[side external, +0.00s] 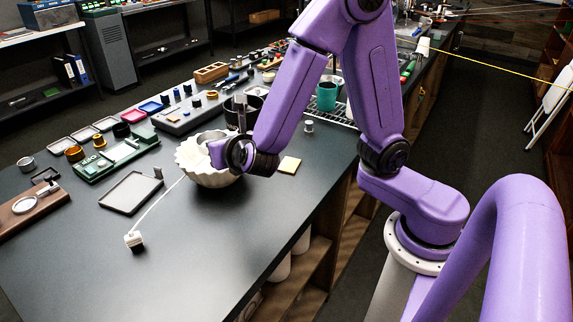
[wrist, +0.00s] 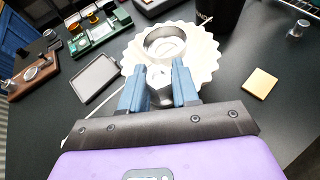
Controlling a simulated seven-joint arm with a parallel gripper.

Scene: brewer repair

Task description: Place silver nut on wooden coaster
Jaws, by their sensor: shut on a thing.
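My gripper (wrist: 158,76) is shut on a silver nut (wrist: 160,90), which shows between the two blue fingers in the wrist view. In the side view my gripper (side external: 218,152) is over the cream scalloped bowl (side external: 196,172), and its arm hides the nut. I cannot tell whether the nut touches the bowl. The wooden coaster is a small, pale tan square (wrist: 260,83) lying flat and bare to the right of the bowl. The coaster also shows in the side view (side external: 290,165), to the right of my gripper.
A silver ring-shaped part (wrist: 165,44) sits in the bowl. A small metal cylinder (side external: 309,127) stands beyond the coaster, and a dark cup (side external: 240,108) stands behind the bowl. A flat black tray (side external: 130,193) lies left. The front bench top is mostly clear.

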